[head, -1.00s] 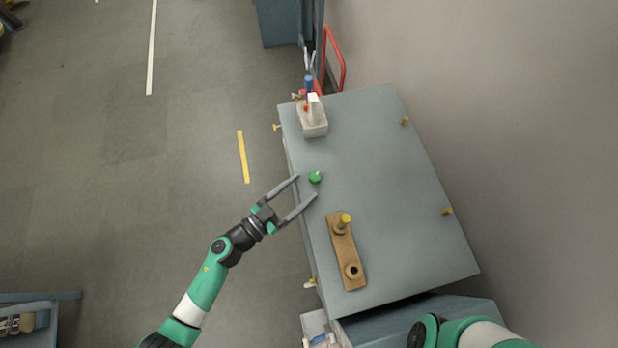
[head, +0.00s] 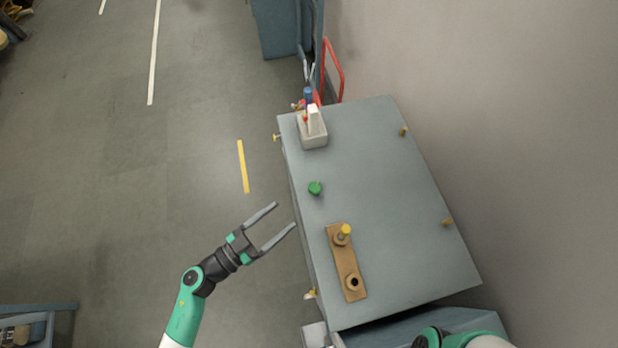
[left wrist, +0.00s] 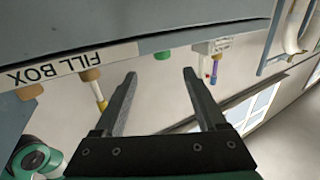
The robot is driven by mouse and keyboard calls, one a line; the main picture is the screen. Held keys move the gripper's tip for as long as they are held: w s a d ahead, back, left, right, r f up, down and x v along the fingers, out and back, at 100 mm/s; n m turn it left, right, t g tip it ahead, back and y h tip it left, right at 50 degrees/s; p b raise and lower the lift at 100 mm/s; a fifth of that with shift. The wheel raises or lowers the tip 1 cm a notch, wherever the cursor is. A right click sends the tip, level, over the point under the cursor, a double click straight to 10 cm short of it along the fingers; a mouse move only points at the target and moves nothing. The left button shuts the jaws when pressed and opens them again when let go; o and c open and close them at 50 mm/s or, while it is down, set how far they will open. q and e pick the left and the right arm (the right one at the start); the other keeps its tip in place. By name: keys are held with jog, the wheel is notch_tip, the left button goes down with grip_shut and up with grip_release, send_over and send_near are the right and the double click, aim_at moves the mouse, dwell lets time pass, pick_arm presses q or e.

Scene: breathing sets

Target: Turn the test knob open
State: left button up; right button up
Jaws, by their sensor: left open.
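A small green knob (head: 315,188), which I take to be the test knob, stands on the grey box (head: 390,190) near its left edge. The picture is too small to tell how far it is turned. My left gripper (head: 286,215) is open and empty, to the left of and below the knob in the head view, apart from it. In the left wrist view, the open fingers (left wrist: 160,73) point towards the green knob (left wrist: 163,55), which shows at the box's edge between them. My right gripper is out of view.
A wooden strip (head: 350,272) with a yellow-topped fitting (head: 343,233) lies below the knob. A pale block (head: 313,134) with a blue-topped part stands above it. A "FILL BOX" label (left wrist: 75,66) shows in the wrist view. Open floor lies left of the box.

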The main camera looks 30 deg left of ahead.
aim_at(326, 188)
pick_arm(q)
jog(key=w+a+r+m+g+h, duration=0.1)
jog(key=w+a+m+g+h, duration=0.1)
jog(key=w+m+g+h, duration=0.4)
jog(key=shift+t+h, duration=0.4)
jog(key=shift+h, duration=0.3)
jog(key=x, duration=1.1)
jog(key=shift+w+d+r, duration=0.1)
jog(key=shift+w, duration=0.3)
jog(key=shift+c, duration=0.3)
grip_shut()
